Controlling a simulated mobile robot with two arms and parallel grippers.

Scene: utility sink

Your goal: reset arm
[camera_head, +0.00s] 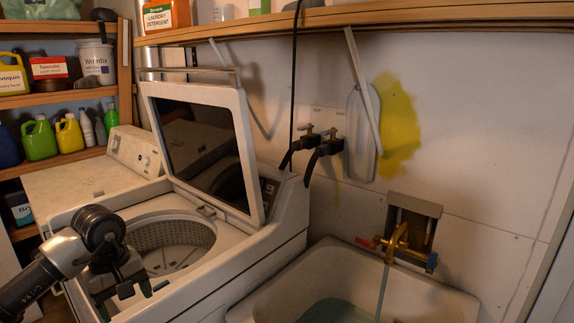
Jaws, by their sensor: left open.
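My left gripper (125,303) is in the lower left of the head view, in front of the open top-loading washing machine (245,268). Its two dark fingers with green tips are apart, and I see nothing between them. The arm and gripper cover part of the washer's front left side. My right gripper is not in the view.
The washer's lid (243,150) stands raised above its drum (170,240). A utility sink (440,290) with a brass faucet (396,243) and running water is at lower right. Shelves (60,97) with bottles and tubs line the left. A wooden shelf (420,14) crosses the top.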

